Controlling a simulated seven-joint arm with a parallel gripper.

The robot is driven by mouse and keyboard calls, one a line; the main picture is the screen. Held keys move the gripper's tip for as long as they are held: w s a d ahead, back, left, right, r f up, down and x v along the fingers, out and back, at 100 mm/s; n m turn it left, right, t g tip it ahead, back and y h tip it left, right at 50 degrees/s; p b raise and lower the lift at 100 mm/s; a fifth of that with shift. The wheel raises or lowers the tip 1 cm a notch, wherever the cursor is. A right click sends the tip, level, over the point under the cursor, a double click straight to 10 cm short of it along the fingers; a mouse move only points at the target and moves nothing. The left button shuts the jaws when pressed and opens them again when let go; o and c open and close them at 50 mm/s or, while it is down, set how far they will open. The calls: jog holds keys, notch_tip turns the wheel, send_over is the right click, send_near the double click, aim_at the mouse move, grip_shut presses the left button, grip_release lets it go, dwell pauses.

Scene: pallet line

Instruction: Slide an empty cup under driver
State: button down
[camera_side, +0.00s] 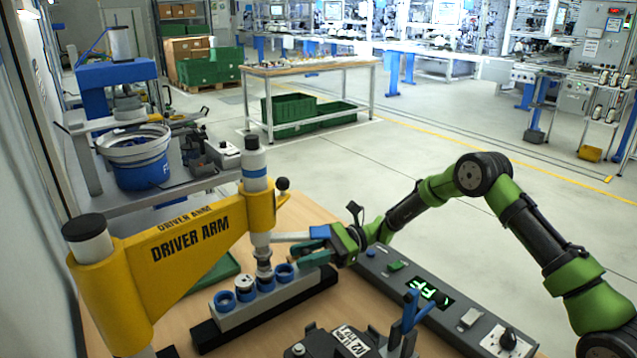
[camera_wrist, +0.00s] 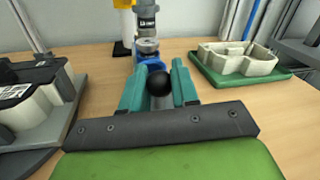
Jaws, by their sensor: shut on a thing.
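A pallet (camera_side: 290,303), a grey block on a dark rail, holds a row of blue cups. The driver (camera_side: 257,180) hangs upright from the yellow driver arm (camera_side: 190,238), its tip over the row. The left cup (camera_side: 224,301) looks open; the cup beside it (camera_side: 245,292) holds a pale part. The right-end cup (camera_side: 285,272) also looks open. My gripper (camera_side: 312,257) is at the pallet's right end. In the wrist view its teal fingers (camera_wrist: 158,85) are shut on a black ball knob (camera_wrist: 160,82), with a blue cup (camera_wrist: 150,60) beyond, under the driver tip (camera_wrist: 147,45).
A control box (camera_side: 435,293) with a lit green display runs along the table's right side. A dark fixture (camera_side: 345,340) stands at the front. A green tray (camera_wrist: 225,78) with a pale part lies right of the driver in the wrist view. Bare wooden table (camera_wrist: 105,75) lies between.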

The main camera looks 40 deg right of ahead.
aim_at(270, 269)
jog(key=a, duration=0.5)
jog(key=c, duration=0.9)
grip_release()
jog(key=shift+d, duration=0.1)
jog(key=s+d, duration=0.3)
jog(key=d, duration=1.3)
jog(key=shift+s+d, duration=0.15)
